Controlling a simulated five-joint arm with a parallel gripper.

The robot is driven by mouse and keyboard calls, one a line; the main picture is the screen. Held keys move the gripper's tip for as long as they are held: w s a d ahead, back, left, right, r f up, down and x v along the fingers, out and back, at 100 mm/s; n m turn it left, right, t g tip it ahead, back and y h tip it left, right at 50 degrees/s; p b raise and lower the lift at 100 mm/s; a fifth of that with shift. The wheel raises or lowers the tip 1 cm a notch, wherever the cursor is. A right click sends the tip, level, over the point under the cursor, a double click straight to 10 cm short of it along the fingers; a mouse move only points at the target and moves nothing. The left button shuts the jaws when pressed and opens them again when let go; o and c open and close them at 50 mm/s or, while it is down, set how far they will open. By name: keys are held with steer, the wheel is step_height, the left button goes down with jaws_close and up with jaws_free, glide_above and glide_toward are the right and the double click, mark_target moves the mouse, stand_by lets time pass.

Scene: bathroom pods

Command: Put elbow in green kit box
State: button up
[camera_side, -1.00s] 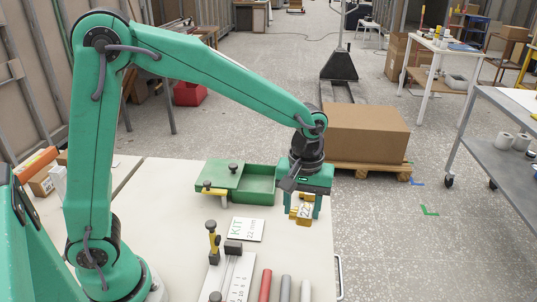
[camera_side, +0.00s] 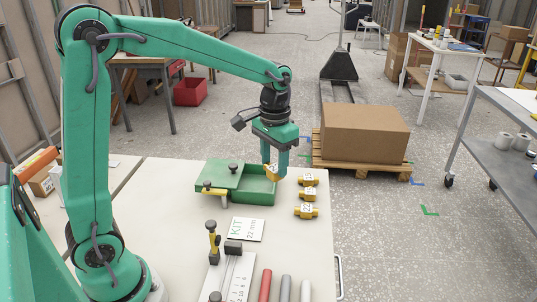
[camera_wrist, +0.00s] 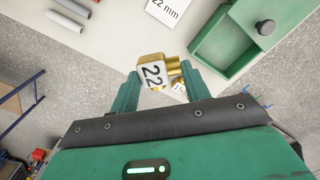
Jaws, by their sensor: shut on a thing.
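The elbow, a brass fitting with a white "22" label (camera_wrist: 152,74), is between the fingers of my gripper (camera_wrist: 160,86). In the side view my gripper (camera_side: 274,163) points down, shut on the elbow (camera_side: 271,172), raised beside the right end of the green kit box (camera_side: 240,197). The box has an open compartment (camera_side: 260,184) at right and a green lid (camera_side: 220,174) with a dark knob at left. In the wrist view the box (camera_wrist: 203,48) lies at upper right, apart from the elbow.
Other brass fittings (camera_side: 307,211) (camera_side: 308,180) lie on the table right of the box. One labelled "15" (camera_wrist: 179,88) shows below the held elbow. A KIT 22 mm card (camera_side: 247,229), a marked fixture (camera_side: 232,272) and pipes (camera_side: 285,288) lie in front.

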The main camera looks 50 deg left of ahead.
stand_by(0.3)
steer(key=shift+d+f+n, duration=0.25)
steer(key=shift+d+n, duration=0.05)
steer(key=shift+d, duration=0.2)
steer(key=s+d+f+n, duration=0.1)
steer(key=d+f+n, duration=0.2)
steer(key=d, duration=0.4)
steer(key=s+d+f+n, duration=0.2)
steer(key=d+f+n, duration=0.1)
steer(key=d+n, duration=0.3)
steer(key=shift+d, duration=0.7)
steer(key=w+a+f, duration=0.2)
steer(key=a, duration=0.1)
steer(key=w+a+f, duration=0.2)
steer(key=w+a, duration=0.1)
steer(key=w+a+f, duration=0.2)
steer(key=a+f, duration=0.1)
steer(key=shift+w, duration=0.15)
steer(key=shift+f, duration=0.15)
steer(key=shift+f, duration=1.7)
